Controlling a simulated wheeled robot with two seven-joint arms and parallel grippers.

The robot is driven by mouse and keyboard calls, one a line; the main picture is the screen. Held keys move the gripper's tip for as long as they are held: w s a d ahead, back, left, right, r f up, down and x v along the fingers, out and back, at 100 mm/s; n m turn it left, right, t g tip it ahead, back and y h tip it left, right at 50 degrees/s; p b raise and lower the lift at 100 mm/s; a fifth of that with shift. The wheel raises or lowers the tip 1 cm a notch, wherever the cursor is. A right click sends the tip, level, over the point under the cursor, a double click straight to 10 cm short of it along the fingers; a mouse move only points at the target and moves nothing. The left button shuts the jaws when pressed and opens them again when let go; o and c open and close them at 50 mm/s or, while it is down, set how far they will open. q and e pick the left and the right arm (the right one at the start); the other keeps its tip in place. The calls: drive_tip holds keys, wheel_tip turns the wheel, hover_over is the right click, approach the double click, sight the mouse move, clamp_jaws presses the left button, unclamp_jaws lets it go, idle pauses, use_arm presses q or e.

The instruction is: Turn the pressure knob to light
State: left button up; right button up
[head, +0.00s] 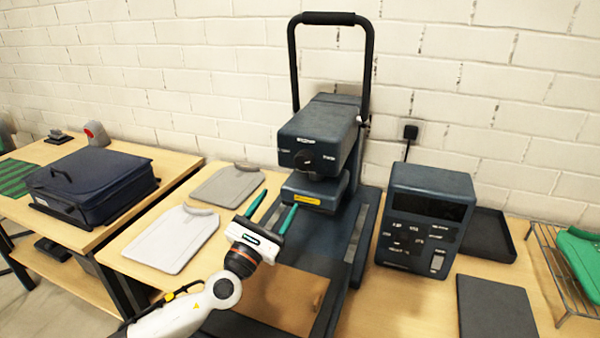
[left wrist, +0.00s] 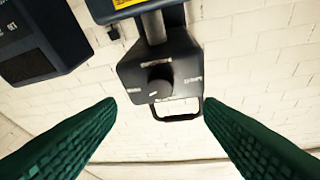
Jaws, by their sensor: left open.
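The pressure knob (head: 306,159) is a dark round knob on the front face of the heat press head (head: 325,128). In the left wrist view the knob (left wrist: 160,85) shows between the fingers, some way beyond them, with small pale labels around it that I cannot read. My left gripper (head: 272,212) is open and empty, in front of and below the knob, apart from it. Its two green fingers point up toward the press; they also show in the left wrist view (left wrist: 158,110). My right gripper is not in view.
A control box (head: 424,220) stands right of the press, beside a black tray (head: 487,236) and a wire rack (head: 550,262). The press handle (head: 370,75) rises above the head.

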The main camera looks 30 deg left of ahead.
sight(301, 166)
use_arm(q)
drive_tip(key=p+x, duration=0.2)
drive_tip(key=x, duration=0.7)
drive_tip(key=shift+r+p, duration=0.2)
drive_tip(key=shift+p, duration=0.1)
drive_tip(key=shift+w+r, duration=0.2)
drive_tip(key=shift+w, duration=0.5)
drive_tip(key=shift+c, duration=0.3)
drive_tip(key=c, duration=0.9)
